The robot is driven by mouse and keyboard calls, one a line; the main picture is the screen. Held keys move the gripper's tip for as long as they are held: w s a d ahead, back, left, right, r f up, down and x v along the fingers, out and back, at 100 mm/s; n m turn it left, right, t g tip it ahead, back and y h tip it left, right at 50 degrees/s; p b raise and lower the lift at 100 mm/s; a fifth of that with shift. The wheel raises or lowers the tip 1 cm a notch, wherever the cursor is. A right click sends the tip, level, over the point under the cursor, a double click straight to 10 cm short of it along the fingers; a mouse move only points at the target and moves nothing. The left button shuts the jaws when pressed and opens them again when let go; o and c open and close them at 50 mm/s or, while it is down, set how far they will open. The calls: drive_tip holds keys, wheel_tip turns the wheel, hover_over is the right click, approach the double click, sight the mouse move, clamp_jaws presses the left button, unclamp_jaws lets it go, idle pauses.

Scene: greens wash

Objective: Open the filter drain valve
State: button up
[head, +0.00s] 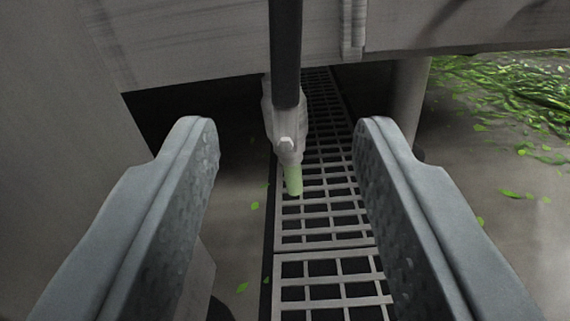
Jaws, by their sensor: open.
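My gripper (287,150) is open, with one grey finger on each side of the picture. Between and beyond the fingertips is a valve (285,120) with a pale grey metal body. A long dark handle (286,55) extends from the valve up to the top edge of the picture. A short pale green stub (293,180) points down from the valve's lower end over the floor drain. The fingers appear apart from the valve and its handle. The valve's far side and the handle's upper end are not visible.
A grated floor drain (325,225) runs away beneath the valve. A large grey metal wall (200,40) spans the top, with dark space under it. A round leg (405,95) stands at the right. Leaf scraps (500,105) litter the wet floor at the right.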

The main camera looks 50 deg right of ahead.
drive_tip(key=shift+v, duration=2.6)
